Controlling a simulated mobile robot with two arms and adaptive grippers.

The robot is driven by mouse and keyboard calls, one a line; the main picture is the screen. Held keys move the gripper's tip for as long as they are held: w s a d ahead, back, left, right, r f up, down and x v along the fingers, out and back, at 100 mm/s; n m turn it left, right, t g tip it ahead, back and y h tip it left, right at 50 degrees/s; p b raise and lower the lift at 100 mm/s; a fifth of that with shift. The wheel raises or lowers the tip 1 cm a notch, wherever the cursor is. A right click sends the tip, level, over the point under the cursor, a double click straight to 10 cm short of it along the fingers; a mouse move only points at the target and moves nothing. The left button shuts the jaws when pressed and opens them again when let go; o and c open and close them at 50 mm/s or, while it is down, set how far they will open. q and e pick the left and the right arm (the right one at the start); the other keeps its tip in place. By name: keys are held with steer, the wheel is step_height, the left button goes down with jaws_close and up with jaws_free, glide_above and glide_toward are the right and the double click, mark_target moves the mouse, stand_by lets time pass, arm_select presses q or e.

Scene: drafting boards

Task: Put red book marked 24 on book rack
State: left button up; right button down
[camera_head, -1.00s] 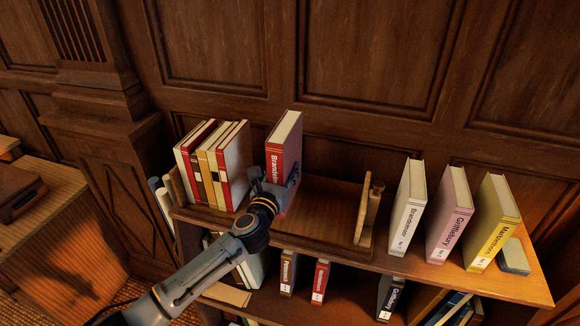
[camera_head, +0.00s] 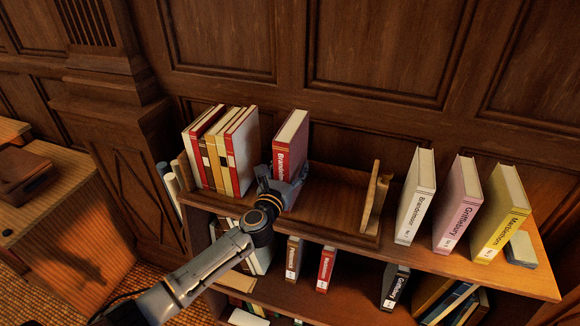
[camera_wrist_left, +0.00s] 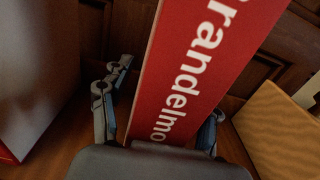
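The red book (camera_head: 292,150), lettered "Brandelmo…", stands nearly upright in the left part of the wooden book rack (camera_head: 336,202), right of the row of books. Its lower spine is hidden by my gripper, so I cannot see a 24. My left gripper (camera_head: 283,187) is around its lower part. In the left wrist view the red book (camera_wrist_left: 195,75) stands between the fingers, with a gap at the left finger, so the gripper looks open. My right gripper is in neither view.
Several red, white and tan books (camera_head: 222,155) fill the rack's left end. The rack's right end piece (camera_head: 374,200) leaves free room beside the red book. White (camera_head: 415,198), pink (camera_head: 458,205) and yellow (camera_head: 500,215) books stand on the shelf at right. More books stand below.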

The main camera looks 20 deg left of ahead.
arm_select(q)
steer(key=s+b, duration=0.1)
steer(key=s, duration=1.1)
steer(key=shift+a, duration=0.2)
steer(key=shift+r, duration=0.15)
